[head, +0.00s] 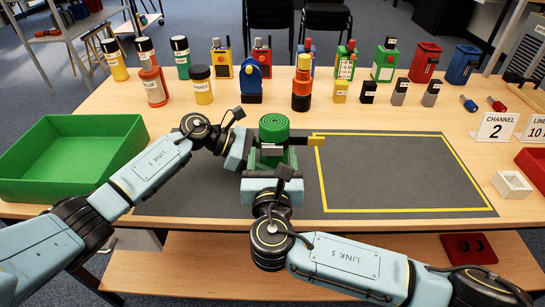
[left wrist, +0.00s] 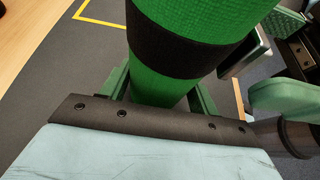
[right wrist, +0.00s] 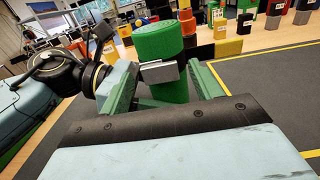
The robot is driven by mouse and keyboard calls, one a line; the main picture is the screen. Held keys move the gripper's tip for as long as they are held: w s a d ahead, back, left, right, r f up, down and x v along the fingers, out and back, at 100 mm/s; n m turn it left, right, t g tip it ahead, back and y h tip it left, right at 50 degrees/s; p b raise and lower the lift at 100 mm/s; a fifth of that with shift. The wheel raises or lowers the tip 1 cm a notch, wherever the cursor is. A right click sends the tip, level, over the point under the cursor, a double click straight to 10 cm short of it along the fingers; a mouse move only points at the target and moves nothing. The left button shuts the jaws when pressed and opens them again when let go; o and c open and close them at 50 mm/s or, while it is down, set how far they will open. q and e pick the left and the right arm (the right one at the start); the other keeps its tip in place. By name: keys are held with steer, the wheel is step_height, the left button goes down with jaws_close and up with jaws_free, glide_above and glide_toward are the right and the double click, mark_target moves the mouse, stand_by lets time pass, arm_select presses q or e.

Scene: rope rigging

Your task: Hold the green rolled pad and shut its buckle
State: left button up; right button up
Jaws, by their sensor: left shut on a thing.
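The green rolled pad (head: 274,128) stands upright on the dark mat, its spiral end up. A black strap (left wrist: 170,48) goes around it, and a silver buckle block (right wrist: 159,72) sits on its near side. My left gripper (left wrist: 160,92) has its green fingers on both sides of the pad, shut on it from the left. My right gripper (right wrist: 162,80) is in front of the pad, its fingers spread apart to either side and the buckle between them. A dark piece with a yellow end (head: 316,141) sticks out to the pad's right. Whether the buckle is latched is unclear.
A green tray (head: 70,160) stands at the left. Several bottles, cans, radios and padlocks line the back of the table. The yellow-outlined area (head: 400,180) on the mat is clear. A small white box (head: 511,185) and a "CHANNEL 2" sign (head: 495,128) stand at the right.

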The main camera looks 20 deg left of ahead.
steer(key=v, duration=1.2)
arm_select(q)
steer(key=o, duration=1.2)
steer(key=shift+c, duration=0.2)
steer(key=shift+v, duration=4.5)
arm_select(e)
steer(key=shift+f, duration=0.15)
